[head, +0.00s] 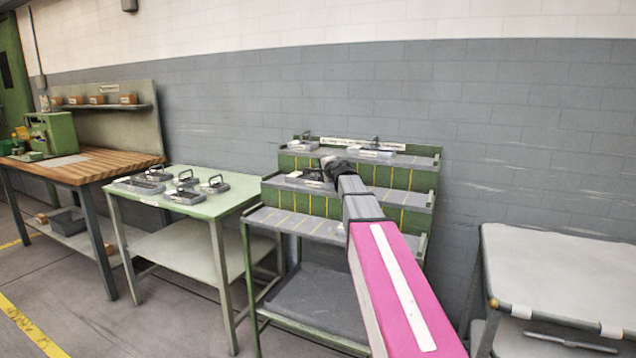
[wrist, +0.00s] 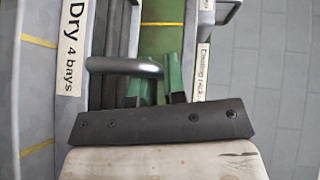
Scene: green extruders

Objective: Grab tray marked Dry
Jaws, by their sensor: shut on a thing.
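My gripper (head: 330,165) is over the middle tier of the green stepped rack (head: 418,219), at a grey tray (head: 303,183). In the wrist view, my gripper's green fingertips (wrist: 157,82) are shut at a dark grey curved handle (wrist: 125,65). The tray's body is mostly hidden behind the gripper. A white label reading "Dry 4 bays" (wrist: 70,45) is just left of the handle; I cannot tell whether it is on the tray or the rack. My arm hides part of the rack.
Two handled trays (head: 372,153) are on the rack's top tier. Several more stand on the pale green table (head: 235,200) to the left. A wooden workbench (head: 90,165) is farther left, and a grey cart (head: 550,265) is at right. A second label (wrist: 201,70) begins "Cooling".

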